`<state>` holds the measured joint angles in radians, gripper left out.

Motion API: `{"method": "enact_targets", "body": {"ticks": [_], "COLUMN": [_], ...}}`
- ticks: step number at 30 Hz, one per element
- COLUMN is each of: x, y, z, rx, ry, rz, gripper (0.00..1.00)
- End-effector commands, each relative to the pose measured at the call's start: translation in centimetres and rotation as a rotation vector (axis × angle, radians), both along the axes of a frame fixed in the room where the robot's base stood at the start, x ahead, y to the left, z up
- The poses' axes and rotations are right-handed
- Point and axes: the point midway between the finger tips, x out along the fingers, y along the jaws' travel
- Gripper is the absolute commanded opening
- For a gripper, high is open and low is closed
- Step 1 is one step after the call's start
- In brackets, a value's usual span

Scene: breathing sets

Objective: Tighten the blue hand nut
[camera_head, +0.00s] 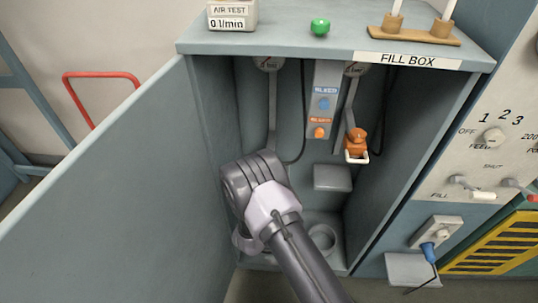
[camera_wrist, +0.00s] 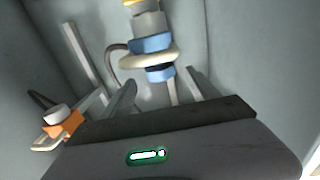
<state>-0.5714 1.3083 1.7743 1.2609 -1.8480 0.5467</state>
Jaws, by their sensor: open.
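In the wrist view a fitting stands upright in the fill box, with a blue band (camera_wrist: 150,43), a cream disc (camera_wrist: 152,59) below it and a second blue piece (camera_wrist: 160,74) under the disc. I cannot tell which blue piece is the hand nut. My gripper (camera_wrist: 163,92) is open and empty, its fingers pointing toward the lower end of this fitting. A gap to the fitting seems to remain, but contact is hard to judge. In the head view my arm covers this spot, and the fitting is hidden.
The fill box (camera_head: 228,48) walls are close on both sides, with its open door (camera_head: 100,185) at left. An orange fitting (camera_head: 357,142) with a white yoke hangs at right; it also shows in the wrist view (camera_wrist: 62,128). A grey block (camera_head: 332,177) is behind.

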Motion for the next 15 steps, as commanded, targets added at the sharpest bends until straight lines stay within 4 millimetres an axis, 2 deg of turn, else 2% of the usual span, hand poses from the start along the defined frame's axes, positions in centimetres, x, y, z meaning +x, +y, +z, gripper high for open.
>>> {"method": "enact_targets", "body": {"ticks": [6,10,15], "x": [5.0,7.1,8.4], "y": [-0.6,-0.8,-0.9], "z": [-0.3,-0.2,-0.1], "rx": [0.004,0.003,0.002], "ry": [-0.002,-0.001,0.001], "rz": [-0.003,-0.002,-0.001], "gripper": [0.69,0.69,0.69]}}
